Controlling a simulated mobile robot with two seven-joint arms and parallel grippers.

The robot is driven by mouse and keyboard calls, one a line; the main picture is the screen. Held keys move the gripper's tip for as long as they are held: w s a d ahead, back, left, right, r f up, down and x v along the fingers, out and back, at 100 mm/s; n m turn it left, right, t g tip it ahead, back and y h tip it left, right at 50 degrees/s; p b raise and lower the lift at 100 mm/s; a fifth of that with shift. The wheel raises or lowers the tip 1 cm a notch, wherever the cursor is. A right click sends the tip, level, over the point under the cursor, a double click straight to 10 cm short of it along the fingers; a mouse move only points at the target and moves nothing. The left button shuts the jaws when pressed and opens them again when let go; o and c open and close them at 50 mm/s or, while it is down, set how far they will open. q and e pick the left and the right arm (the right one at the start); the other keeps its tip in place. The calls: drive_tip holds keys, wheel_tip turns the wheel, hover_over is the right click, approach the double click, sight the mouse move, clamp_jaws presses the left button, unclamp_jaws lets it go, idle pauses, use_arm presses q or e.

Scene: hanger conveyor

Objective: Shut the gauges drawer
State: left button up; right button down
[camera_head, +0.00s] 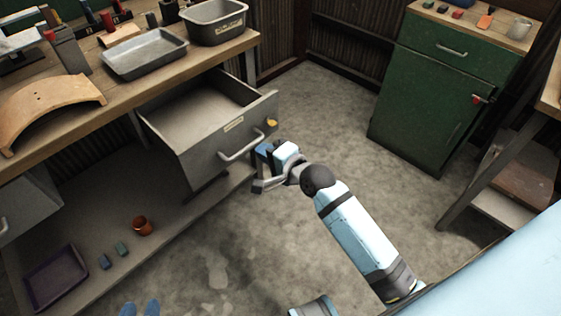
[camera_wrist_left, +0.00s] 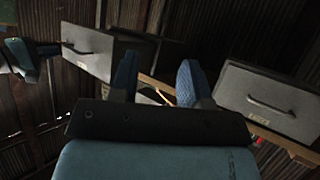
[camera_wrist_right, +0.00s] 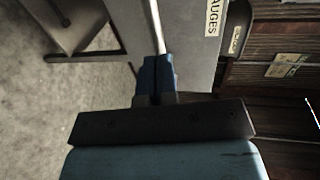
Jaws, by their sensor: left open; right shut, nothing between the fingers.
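The gauges drawer (camera_head: 222,140) is pulled well out from under the wooden bench and looks empty. Its grey front carries a bar handle (camera_head: 241,146) and a label, which reads GAUGES (camera_wrist_right: 213,17) in the right wrist view. My right gripper (camera_head: 262,168) is beside the right end of the handle, in front of the drawer face. Its fingers (camera_wrist_right: 157,62) are shut and empty, close to the handle; I cannot tell if they touch. My left gripper (camera_head: 140,308) is low at the bottom edge, open and empty, away from the drawer; its spread fingers show in the left wrist view (camera_wrist_left: 158,72).
Another grey drawer (camera_head: 30,208) is at the far left. The bench holds a metal tray (camera_head: 145,55), a grey bin (camera_head: 214,22) and a curved wooden piece (camera_head: 50,108). A green cabinet (camera_head: 430,100) stands right.

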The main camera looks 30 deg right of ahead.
drive_tip(key=shift+x, duration=0.9)
drive_tip(key=shift+w+a, duration=0.1)
drive_tip(key=shift+w, duration=0.1)
